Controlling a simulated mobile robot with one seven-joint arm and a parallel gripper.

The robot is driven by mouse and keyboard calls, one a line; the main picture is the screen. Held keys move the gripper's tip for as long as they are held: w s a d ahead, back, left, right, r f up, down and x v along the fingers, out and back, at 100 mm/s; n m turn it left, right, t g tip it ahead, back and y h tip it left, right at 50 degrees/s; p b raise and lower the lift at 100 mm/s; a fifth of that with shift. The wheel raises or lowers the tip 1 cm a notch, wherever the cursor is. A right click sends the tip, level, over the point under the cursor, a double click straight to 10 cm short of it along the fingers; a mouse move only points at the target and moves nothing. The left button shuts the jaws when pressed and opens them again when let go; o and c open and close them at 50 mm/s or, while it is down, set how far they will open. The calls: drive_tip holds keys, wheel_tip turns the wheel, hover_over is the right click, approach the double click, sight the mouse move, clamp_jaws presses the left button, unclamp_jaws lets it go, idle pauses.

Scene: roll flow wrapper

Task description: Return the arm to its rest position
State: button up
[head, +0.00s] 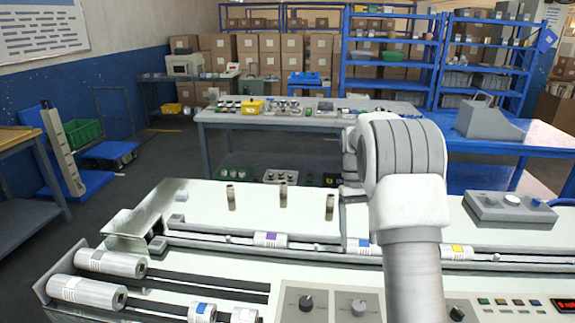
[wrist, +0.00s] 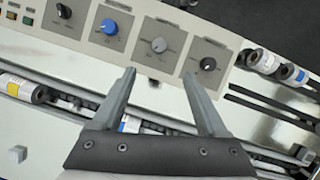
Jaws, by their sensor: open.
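My gripper (wrist: 158,92) shows in the wrist view with its two grey fingers spread apart and nothing between them. It hangs above the wrapper machine, over the channel and the panel of knobs. In the head view my white arm rises at the right of centre, in front of the machine (head: 190,204), and my fingers are hidden there. A roll with a blue band (wrist: 130,124) shows below and between the fingers in the wrist view; no contact can be made out.
Rolls with purple (head: 270,239) and yellow (head: 456,251) bands lie in the channel. Larger rolls (head: 112,263) lie at the front left. Three upright pegs (head: 283,194) stand on the deck. A grey control box (head: 510,208) is at right. A table (head: 260,120) stands behind.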

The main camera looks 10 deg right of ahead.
drive_tip(key=s+a+r+t, duration=0.5)
drive_tip(key=s+a+r, duration=0.2)
drive_tip(key=s+r, duration=0.45)
drive_tip(key=s+a+t, duration=0.2)
drive_tip(key=s, duration=0.5)
drive_tip(key=s+a+r+t, duration=0.1)
drive_tip(key=s+a+t, duration=0.2)
drive_tip(key=s, duration=0.4)
drive_tip(key=shift+s+a+r, duration=0.15)
drive_tip(key=shift+a, duration=0.1)
drive_tip(key=shift+c, duration=0.3)
drive_tip(key=c, duration=0.4)
drive_tip(key=shift+o, duration=0.2)
drive_tip(key=shift+a, duration=0.2)
